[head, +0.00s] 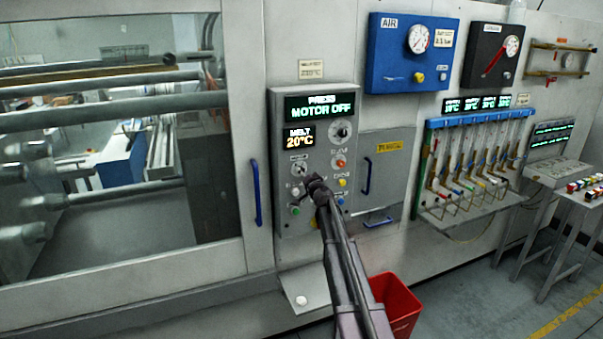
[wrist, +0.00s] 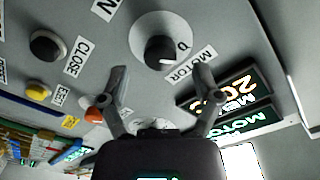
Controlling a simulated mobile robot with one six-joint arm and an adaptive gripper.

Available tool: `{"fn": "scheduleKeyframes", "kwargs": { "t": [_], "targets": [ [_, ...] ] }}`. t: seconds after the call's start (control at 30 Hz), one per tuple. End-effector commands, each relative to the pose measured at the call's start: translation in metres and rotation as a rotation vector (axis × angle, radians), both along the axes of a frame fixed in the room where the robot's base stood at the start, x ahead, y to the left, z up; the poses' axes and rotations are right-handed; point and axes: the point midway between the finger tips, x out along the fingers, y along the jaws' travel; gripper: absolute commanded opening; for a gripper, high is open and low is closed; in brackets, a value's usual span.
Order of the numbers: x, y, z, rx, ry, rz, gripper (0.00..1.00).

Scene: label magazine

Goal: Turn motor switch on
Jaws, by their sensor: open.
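The grey control panel (head: 276,222) is on the machine front, and its green display (head: 319,107) reads "PRESS MOTOR OFF". The motor switch (head: 299,169) is a dark knob on a pale round plate at the panel's left. In the wrist view, the motor switch (wrist: 160,49) is at upper middle, beside its "MOTOR" label. My gripper (head: 315,184) is in front of the panel, just below and right of the switch in the head view. In the wrist view my gripper (wrist: 161,73) is open and empty, its two fingers apart and pointing toward the knob. Contact cannot be told.
Several buttons surround the switch, including a red one (head: 341,163), a yellow one (head: 342,182) and a green one (head: 295,211). A larger dial (head: 341,131) is above right. Blue handles (head: 255,192) flank the panel. A red bin (head: 397,306) stands on the floor below.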

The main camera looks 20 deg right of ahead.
Motion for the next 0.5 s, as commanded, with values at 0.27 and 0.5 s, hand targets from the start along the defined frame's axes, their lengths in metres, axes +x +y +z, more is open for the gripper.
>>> {"fn": "scheduleKeyframes", "kwargs": {
  "t": [0.27, 0.5],
  "targets": [
    [0.03, 0.002, 0.0, 0.0, 0.0, 0.001, 0.82],
    [0.035, 0.002, 0.0, 0.0, 0.001, 0.001, 0.82]
  ]
}}
